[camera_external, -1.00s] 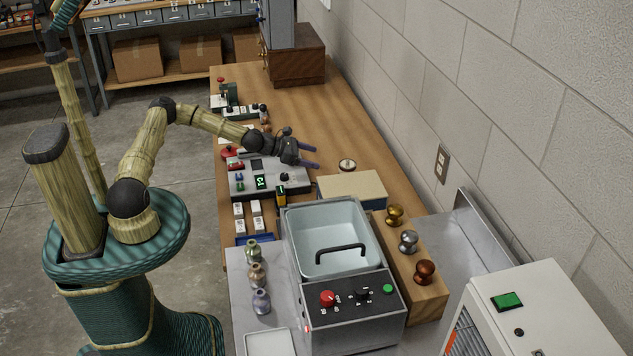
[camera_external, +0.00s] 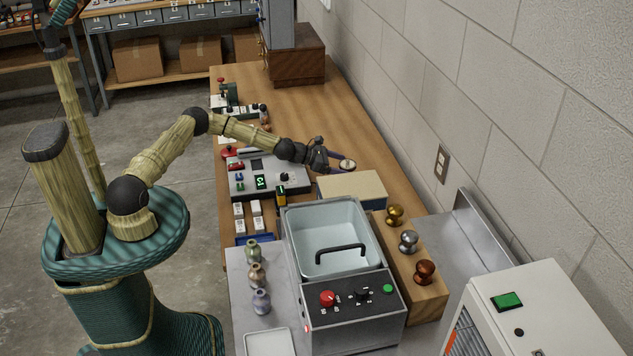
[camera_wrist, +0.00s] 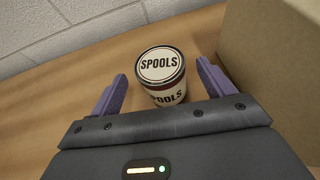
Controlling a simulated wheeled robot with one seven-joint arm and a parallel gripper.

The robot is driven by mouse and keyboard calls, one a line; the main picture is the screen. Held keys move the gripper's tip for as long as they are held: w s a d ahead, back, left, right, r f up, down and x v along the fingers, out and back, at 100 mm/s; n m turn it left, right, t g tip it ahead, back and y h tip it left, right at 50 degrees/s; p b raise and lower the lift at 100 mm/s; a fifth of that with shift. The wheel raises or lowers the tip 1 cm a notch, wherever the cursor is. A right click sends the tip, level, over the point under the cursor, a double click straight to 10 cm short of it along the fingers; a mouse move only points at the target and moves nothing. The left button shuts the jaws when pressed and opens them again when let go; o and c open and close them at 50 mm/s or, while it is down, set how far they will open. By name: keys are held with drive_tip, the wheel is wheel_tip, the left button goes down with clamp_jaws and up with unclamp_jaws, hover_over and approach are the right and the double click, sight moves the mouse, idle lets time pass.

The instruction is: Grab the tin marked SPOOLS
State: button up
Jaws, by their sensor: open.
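The tin marked SPOOLS (camera_wrist: 160,66) stands upright on the wooden table in the wrist view, its name on the white lid and on the side. In the external view the tin (camera_external: 347,164) shows as a small round pale lid near the wall side, partly hidden by my gripper. My gripper (camera_wrist: 160,92) is open, with one purple finger on each side of the tin's near part. The tin is between and a little beyond the fingertips, with gaps showing on both sides. My gripper (camera_external: 340,165) also shows low over the table in the external view.
A cardboard-coloured box (camera_wrist: 275,65) stands close to the right finger; its pale top (camera_external: 352,187) shows in the external view. A grey control panel (camera_external: 268,175) lies beneath my arm. A metal basin (camera_external: 290,235) is nearer the camera. The wall (camera_external: 440,110) runs behind the table.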

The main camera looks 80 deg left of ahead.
sight(353, 167)
drive_tip(key=shift+p+x, duration=0.45)
drive_tip(key=shift+x, duration=2.15)
drive_tip(key=shift+r, duration=0.1)
drive_tip(key=c, duration=1.3)
drive_tip(key=shift+r, duration=0.15)
wheel_tip(353, 167, up, 10)
drive_tip(key=shift+f, duration=0.1)
